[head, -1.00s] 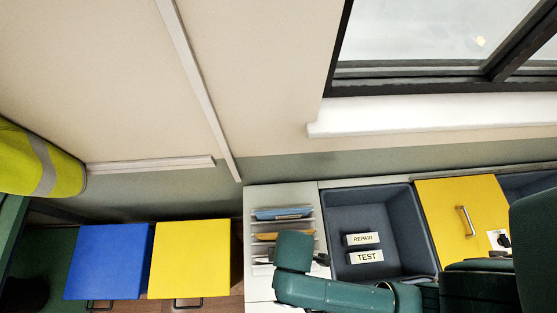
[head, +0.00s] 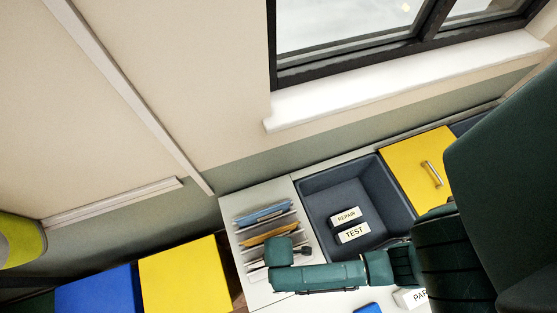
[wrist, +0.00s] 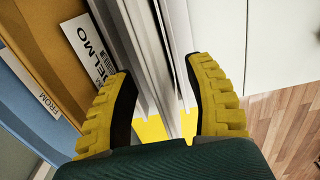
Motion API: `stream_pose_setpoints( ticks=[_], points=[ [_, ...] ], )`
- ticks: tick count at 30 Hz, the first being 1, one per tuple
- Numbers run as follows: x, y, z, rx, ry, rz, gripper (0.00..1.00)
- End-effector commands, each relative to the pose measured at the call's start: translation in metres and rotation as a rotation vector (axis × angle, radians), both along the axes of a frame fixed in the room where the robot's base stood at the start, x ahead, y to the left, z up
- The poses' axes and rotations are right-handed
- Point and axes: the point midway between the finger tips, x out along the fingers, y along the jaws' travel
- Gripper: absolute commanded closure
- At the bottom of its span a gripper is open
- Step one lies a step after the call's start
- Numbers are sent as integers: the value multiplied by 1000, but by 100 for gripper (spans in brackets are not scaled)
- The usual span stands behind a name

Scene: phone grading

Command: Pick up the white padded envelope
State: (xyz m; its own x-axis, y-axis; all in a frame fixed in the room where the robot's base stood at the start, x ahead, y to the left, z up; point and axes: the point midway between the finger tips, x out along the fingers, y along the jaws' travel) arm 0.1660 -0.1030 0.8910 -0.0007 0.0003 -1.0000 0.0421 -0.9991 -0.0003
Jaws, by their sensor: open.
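My gripper (wrist: 157,75) is open, its two yellow ribbed fingers pointing into the file rack. Between the fingers, in the wrist view, stand thin white and pale grey upright sheets; one appears to be the white padded envelope (wrist: 142,45), seen nearly edge-on. I cannot tell clearly which are envelope and which are rack dividers (head: 290,207). The fingers straddle these sheets, and no grip on them shows. In the head view my arm covers the near part of the rack, and the envelope cannot be made out there.
An orange-brown envelope (wrist: 62,75) with a printed label and a blue envelope (wrist: 25,115) stand left of the fingers. A dark grey bin (head: 335,190) with REPAIR and TEST signs lies right of the rack. A yellow cabinet (head: 185,275) stands left of it.

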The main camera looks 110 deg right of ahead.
Motion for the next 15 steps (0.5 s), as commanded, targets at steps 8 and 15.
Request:
stream_pose_setpoints(
  ticks=[8, 15],
  points=[
    [0, 0, -4, -1, -2, 0, 48],
    [0, 0, -4, 0, -1, 0, 93]
  ],
)
